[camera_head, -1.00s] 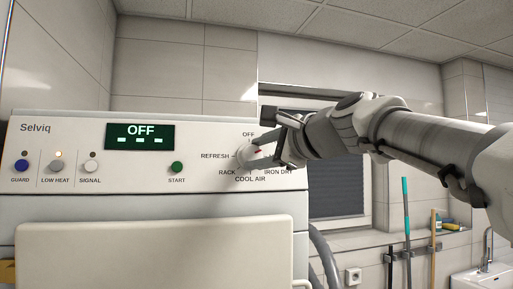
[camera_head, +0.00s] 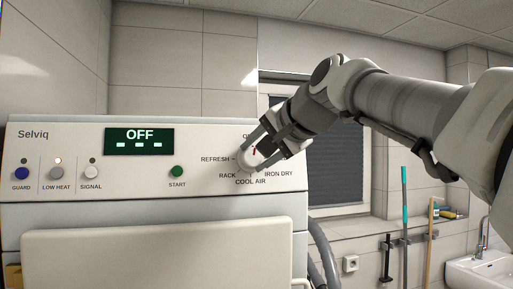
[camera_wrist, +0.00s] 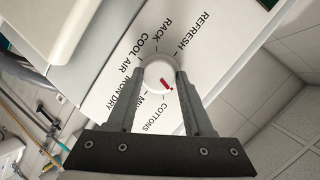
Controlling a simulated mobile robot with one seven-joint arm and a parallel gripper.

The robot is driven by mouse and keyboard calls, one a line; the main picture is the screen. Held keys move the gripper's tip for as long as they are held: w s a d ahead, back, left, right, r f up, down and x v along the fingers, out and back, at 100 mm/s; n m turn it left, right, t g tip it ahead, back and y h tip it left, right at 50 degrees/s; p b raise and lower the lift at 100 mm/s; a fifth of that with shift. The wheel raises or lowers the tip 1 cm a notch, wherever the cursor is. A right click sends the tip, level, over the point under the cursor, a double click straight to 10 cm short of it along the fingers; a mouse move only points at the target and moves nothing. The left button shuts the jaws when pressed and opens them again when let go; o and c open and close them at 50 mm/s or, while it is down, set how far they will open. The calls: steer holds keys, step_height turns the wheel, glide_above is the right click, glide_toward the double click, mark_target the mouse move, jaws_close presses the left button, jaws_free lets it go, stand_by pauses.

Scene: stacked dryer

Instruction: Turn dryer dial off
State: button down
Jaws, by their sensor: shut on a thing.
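The dryer dial (camera_head: 244,162) is a round white knob with a red mark, on the right of the white control panel. In the head view the red mark points up, towards the partly hidden OFF label. My gripper (camera_head: 254,155) reaches in from the upper right, its fingers on either side of the knob. In the wrist view the dial (camera_wrist: 158,74) sits between the two fingertips of my gripper (camera_wrist: 161,72), which is shut on it. There the red mark points to the lower right, past the COTTONS label. The display (camera_head: 139,141) reads OFF.
A green START button (camera_head: 177,171) sits left of the dial. A blue GUARD button (camera_head: 22,173) and other round buttons are further left. The dryer door (camera_head: 155,255) is below. Brooms and a sink (camera_head: 480,270) stand at the right.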

steer(key=shift+a+n+h+p, duration=0.1)
steer(key=shift+n+h+p, duration=0.25)
steer(key=shift+n, duration=0.65)
steer(key=shift+c, duration=1.5)
jaws_free()
steer(key=b+v, duration=0.1)
steer(key=v, duration=1.6)
steer(key=shift+r, duration=0.25)
steer(key=shift+s, duration=0.1)
